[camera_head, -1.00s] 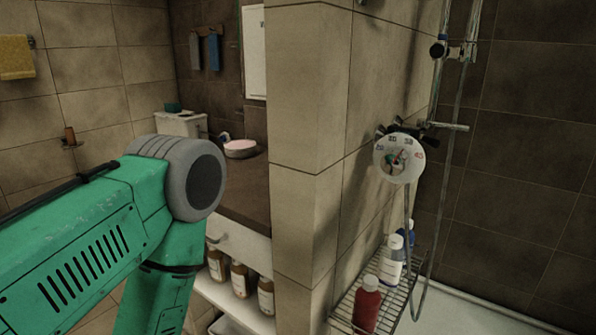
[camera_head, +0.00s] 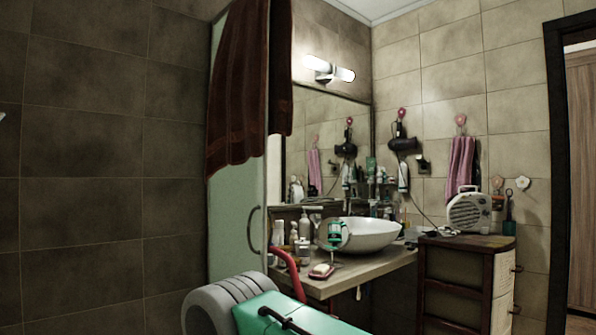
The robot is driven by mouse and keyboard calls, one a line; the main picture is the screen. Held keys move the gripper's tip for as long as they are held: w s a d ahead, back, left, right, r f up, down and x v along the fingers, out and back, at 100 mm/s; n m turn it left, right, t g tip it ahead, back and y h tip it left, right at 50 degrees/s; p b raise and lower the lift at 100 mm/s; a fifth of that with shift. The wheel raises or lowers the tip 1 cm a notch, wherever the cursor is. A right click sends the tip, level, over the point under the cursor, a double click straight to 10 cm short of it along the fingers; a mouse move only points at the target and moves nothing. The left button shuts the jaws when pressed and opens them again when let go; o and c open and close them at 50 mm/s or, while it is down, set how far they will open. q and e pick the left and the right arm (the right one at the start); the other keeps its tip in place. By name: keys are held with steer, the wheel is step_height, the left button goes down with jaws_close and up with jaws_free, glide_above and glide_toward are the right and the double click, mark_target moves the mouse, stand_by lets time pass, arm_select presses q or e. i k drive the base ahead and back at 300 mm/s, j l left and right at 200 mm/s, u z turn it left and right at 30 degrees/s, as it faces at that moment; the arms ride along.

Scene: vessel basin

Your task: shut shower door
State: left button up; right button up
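The shower door (camera_head: 232,205) is a pale, greenish glass panel standing upright left of the middle of the head view. Its thin curved handle (camera_head: 251,229) is near its right edge. A dark brown towel (camera_head: 238,95) hangs over its upper part and hides its top. I cannot tell from this angle how far open the door is. A green arm of mine with a grey rounded joint crosses the bottom, in front of the door's lower end. Neither of my grippers is in view.
A wooden counter (camera_head: 345,277) with a white basin (camera_head: 366,235) and several bottles stands right of the door. A red curved bar (camera_head: 287,264) is in front of it. A brown drawer unit (camera_head: 462,283) carries a beige appliance (camera_head: 469,212). A dark doorframe (camera_head: 556,160) is at far right.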

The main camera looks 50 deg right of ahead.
mark_target(238, 244)
steer(key=z, duration=1.35)
steer(key=u, duration=0.25)
steer(key=i+l+u, duration=0.2)
steer(key=l, duration=0.15)
steer(key=l+u, duration=0.2)
steer(key=l, duration=0.15)
steer(key=i+l+u, duration=0.2)
steer(key=l, duration=0.2)
steer(key=l+u, duration=0.2)
steer(key=l, duration=0.15)
